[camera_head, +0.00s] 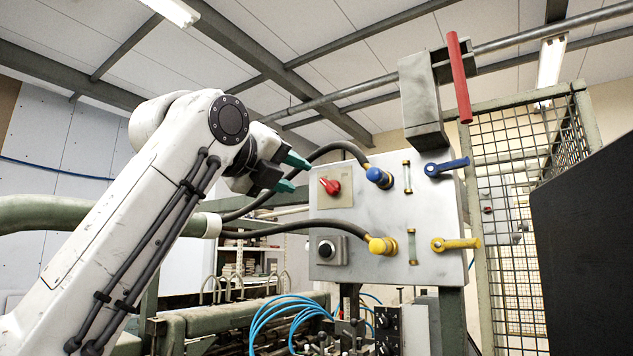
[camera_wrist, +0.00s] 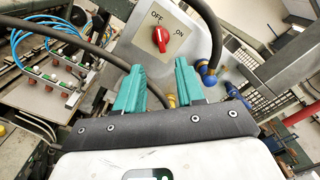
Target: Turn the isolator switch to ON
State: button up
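The red isolator switch (camera_head: 330,186) sits on a beige plate at the upper left of the grey panel (camera_head: 390,215). In the wrist view the red knob (camera_wrist: 161,38) shows beyond my fingertips, with OFF printed above it and ON to its right. The knob lies nearer to OFF, tilted toward the upper left in the head view. My gripper (camera_head: 291,173) has green fingertips and is left of the switch, apart from it. In the wrist view my gripper (camera_wrist: 158,80) is open, with nothing held between the fingers.
Black hoses run to a blue fitting (camera_head: 379,177) and a yellow fitting (camera_head: 382,245) on the panel, passing close above and below my gripper. A blue lever (camera_head: 446,167), yellow lever (camera_head: 455,244) and black knob (camera_head: 326,249) share the panel. A red handle (camera_head: 459,78) stands above.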

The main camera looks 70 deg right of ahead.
aim_at(327, 186)
jog(key=p+x, duration=0.2)
jog(key=x, duration=0.6)
jog(key=shift+s+d+r+p, duration=0.15)
jog(key=shift+d+p, duration=0.1)
jog(key=shift+p, duration=0.15)
jog(key=shift+s+d+f, duration=0.15)
jog(key=shift+d+f, duration=0.05)
jog(key=shift+d, duration=0.5)
grip_shut()
